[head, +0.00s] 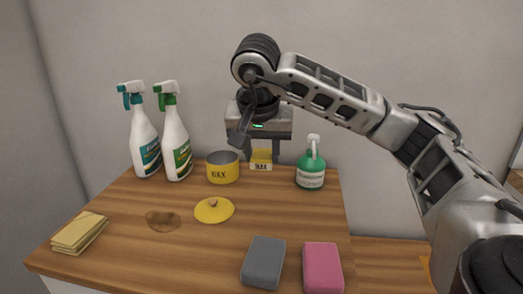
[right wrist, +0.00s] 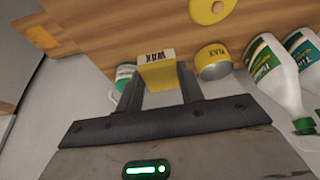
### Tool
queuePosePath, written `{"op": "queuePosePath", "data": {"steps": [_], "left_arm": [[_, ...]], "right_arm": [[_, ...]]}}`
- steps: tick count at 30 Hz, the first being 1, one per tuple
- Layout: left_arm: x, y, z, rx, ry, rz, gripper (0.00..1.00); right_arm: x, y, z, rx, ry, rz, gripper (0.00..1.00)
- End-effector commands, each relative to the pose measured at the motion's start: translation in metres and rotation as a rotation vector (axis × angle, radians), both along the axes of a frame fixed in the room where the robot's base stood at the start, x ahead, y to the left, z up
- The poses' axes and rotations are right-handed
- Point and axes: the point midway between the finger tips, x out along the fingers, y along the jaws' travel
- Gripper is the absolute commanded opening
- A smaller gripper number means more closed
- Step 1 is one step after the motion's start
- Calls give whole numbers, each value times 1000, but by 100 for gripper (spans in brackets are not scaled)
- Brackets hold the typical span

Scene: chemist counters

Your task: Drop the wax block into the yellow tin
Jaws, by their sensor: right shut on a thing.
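My right gripper (head: 261,150) points down at the back of the counter and is shut on the yellow wax block (head: 261,160), which has a pale WAX label. In the right wrist view the wax block (right wrist: 157,72) sits between the two fingers of my gripper (right wrist: 160,85). The open yellow tin (head: 222,168), marked WAX, stands upright just left of the block, apart from it. The tin also shows in the right wrist view (right wrist: 213,66). Its rim faces up; its inside is mostly hidden. My left gripper is not in view.
A yellow lid (head: 214,210) lies in front of the tin. Two spray bottles (head: 145,145) (head: 177,145) stand left, a green pump bottle (head: 311,172) right. A brown stain (head: 163,221), folded yellow cloths (head: 79,233), a grey sponge (head: 263,263) and a pink sponge (head: 322,268) are nearer.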

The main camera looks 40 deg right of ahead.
Motion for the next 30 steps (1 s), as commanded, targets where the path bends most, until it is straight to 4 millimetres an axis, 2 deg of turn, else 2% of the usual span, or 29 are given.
{"op": "queuePosePath", "data": {"steps": [6, 10, 14, 16, 21, 25, 30], "left_arm": [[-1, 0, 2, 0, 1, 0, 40], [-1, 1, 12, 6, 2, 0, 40], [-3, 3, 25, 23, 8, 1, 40], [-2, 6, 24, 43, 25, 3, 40], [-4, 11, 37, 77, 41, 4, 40], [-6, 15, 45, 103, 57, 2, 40], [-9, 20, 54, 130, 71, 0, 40]], "right_arm": [[2, 0, 2, 1, -1, 0, 15], [18, -1, 12, 2, 0, -1, 15], [53, -3, 28, 4, 2, -3, 15], [75, -7, 36, 3, 3, -5, 15], [126, -18, 48, 2, 3, -8, 15], [157, -27, 50, 1, 3, -9, 15], [183, -39, 46, 0, 3, -7, 15]]}}
